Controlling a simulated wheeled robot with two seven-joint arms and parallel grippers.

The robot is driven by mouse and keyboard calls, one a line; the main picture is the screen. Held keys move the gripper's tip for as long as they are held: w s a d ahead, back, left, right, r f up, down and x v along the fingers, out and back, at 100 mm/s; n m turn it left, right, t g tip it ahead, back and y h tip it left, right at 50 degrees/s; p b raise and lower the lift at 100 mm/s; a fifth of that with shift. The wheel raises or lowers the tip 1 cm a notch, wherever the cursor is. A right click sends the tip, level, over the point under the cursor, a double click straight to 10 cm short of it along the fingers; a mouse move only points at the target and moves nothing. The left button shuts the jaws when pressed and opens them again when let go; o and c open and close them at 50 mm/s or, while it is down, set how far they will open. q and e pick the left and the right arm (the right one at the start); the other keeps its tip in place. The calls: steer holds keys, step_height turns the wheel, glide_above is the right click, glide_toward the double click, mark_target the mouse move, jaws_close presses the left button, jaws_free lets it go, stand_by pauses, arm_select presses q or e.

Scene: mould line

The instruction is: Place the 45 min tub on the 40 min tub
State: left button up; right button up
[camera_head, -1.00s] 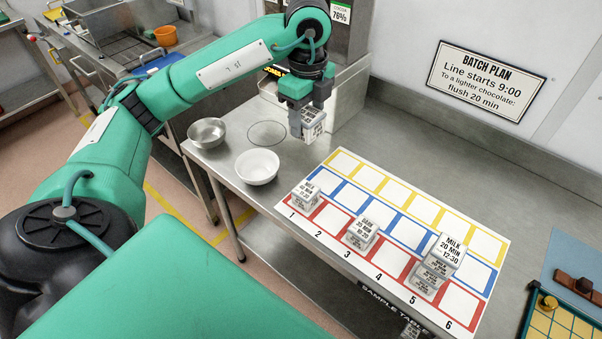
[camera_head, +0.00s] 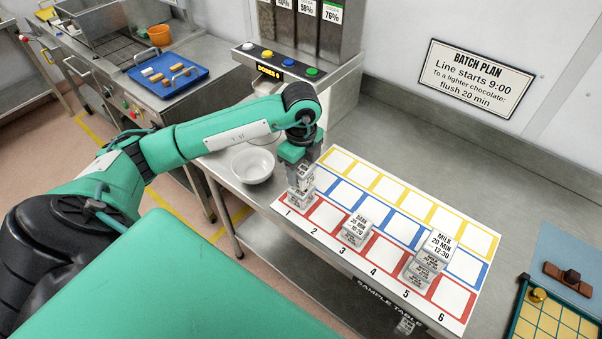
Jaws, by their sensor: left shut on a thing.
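My left gripper (camera_head: 303,160) is shut on a small pale tub (camera_head: 304,177), whose label is too small to read here. It holds this tub over the pale tub at column 1 (camera_head: 297,200) of the sample mat, in the red row. The two overlap in the picture, and I cannot tell whether they touch. The lower tub's label is unreadable now and partly covered by the held one. My right gripper is not in view.
A white bowl (camera_head: 253,166) stands left of the mat. The yellow row is clear.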

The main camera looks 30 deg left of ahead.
arm_select(q)
step_height(320, 180, down, 2)
steer(key=shift+f+p, duration=0.25)
steer(key=shift+p, duration=0.05)
steer(key=shift+f, duration=0.3)
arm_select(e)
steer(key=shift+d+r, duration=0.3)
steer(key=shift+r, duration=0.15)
arm_select(q)
steer(key=shift+f, duration=0.2)
steer(key=o, duration=1)
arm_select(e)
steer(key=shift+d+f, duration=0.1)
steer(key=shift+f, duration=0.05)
arm_select(q)
steer(key=shift+r, duration=0.1)
